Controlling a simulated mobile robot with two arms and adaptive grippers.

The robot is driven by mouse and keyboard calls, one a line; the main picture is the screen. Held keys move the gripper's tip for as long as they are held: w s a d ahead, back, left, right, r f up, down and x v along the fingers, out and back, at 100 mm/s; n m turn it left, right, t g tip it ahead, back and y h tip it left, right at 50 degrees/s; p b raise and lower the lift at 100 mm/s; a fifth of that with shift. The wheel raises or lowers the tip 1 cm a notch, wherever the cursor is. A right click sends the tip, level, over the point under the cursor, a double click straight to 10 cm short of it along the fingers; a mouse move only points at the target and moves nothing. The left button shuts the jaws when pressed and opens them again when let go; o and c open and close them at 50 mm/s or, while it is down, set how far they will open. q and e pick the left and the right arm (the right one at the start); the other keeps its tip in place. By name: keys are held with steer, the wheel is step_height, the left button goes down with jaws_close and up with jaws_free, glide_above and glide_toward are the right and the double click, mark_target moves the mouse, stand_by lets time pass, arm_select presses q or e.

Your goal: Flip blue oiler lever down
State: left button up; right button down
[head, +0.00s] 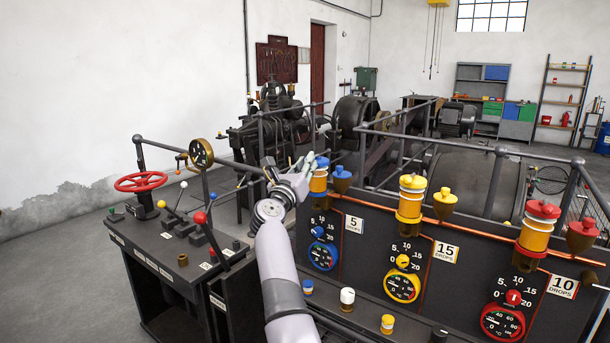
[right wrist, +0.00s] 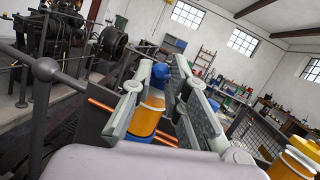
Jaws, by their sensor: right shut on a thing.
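The blue oiler (head: 319,181) has an orange glass body and blue top, and stands upright at the left end of the black panel's top edge. My right gripper (head: 308,163) is at its top, reaching in from the left. In the right wrist view the gripper's two fingers (right wrist: 160,95) stand on either side of the oiler's top, with the orange glass (right wrist: 149,115) showing between them. The gripper is shut on the blue oiler lever, which the fingers mostly hide; its angle cannot be told. My left gripper is not in view.
A blue cup (head: 341,179) stands just right of the blue oiler. The yellow oiler (head: 411,198) and red oiler (head: 537,228) stand further right along a copper pipe. A lever console (head: 160,250) with a red handwheel (head: 140,182) is at left. Grey railings run behind.

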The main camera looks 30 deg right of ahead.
steer(key=c, duration=1.5)
jaws_free()
steer(key=shift+c, duration=0.2)
steer(key=v, duration=0.7)
steer(key=shift+s+a, duration=0.2)
steer(key=shift+a, duration=0.05)
steer(key=shift+f, duration=0.1)
